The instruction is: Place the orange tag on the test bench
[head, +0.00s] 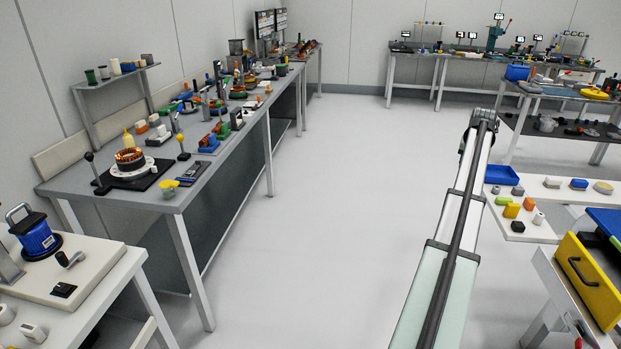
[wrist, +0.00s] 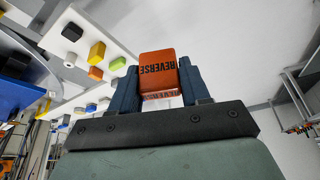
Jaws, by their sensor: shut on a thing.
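In the wrist view my gripper (wrist: 160,82) is shut on the orange tag (wrist: 158,64), a small reddish-orange block marked REVERSE. The tag sits between the two dark blue fingers, and its lettering is upside down in that view. Floor and white wall show behind it. In the head view my arm reaches up the right of centre over the floor, and the tag cannot be made out there. Several benches are in view, and no label tells which is the test bench. A long grey bench (head: 225,165) on the left holds a stator with copper windings (head: 130,158).
A yellow drawer (head: 588,280) is at lower right. A white bench (head: 110,262) with a blue motor (head: 37,238) is at lower left. The middle floor (head: 340,200) is clear.

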